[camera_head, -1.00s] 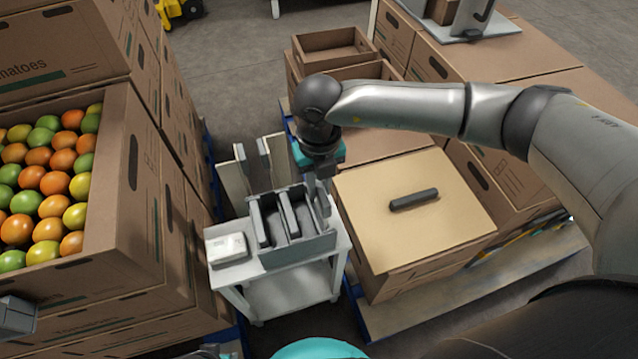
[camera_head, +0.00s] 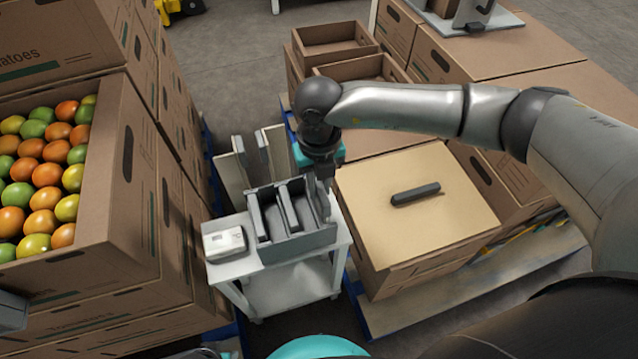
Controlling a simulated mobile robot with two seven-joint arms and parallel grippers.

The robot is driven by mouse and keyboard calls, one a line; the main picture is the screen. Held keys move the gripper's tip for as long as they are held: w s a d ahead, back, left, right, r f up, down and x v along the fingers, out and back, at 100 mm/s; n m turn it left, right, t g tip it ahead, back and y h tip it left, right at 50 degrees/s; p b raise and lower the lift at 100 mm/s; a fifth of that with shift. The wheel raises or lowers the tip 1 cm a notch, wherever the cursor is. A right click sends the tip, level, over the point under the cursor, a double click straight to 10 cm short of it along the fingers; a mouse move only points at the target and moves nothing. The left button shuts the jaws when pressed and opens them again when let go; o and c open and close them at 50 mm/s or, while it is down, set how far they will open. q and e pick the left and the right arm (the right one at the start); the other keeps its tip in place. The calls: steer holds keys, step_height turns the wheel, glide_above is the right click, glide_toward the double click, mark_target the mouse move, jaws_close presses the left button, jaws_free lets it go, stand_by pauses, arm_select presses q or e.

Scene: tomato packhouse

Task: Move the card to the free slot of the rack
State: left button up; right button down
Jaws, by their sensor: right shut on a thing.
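The rack (camera_head: 300,250) is a grey open-topped box with upright dividers, standing on a small white cart. Grey cards with thick top edges stand in it at the left (camera_head: 256,217) and middle (camera_head: 288,208). My right gripper (camera_head: 325,182) reaches down over the rack's right end. It is shut on a thin grey card (camera_head: 321,203), which is upright at the right side of the rack. The arm and rack hide part of this card, and I cannot tell how deep it sits. My left gripper does not show clearly.
A white device (camera_head: 224,242) lies on the cart left of the rack. Two pale panels (camera_head: 230,177) stand behind it. A lidded carton (camera_head: 430,235) with a dark handle is close on the right. A tomato carton (camera_head: 115,200) is on the left.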

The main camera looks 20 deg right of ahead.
steer(key=shift+f, duration=0.2)
steer(key=shift+f+b, duration=0.7)
steer(key=shift+f, duration=0.1)
steer(key=shift+f, duration=0.15)
steer(key=shift+f+b, duration=0.45)
steer(key=shift+f, duration=0.1)
steer(key=c, duration=0.7)
jaws_free()
steer(key=shift+r, duration=0.1)
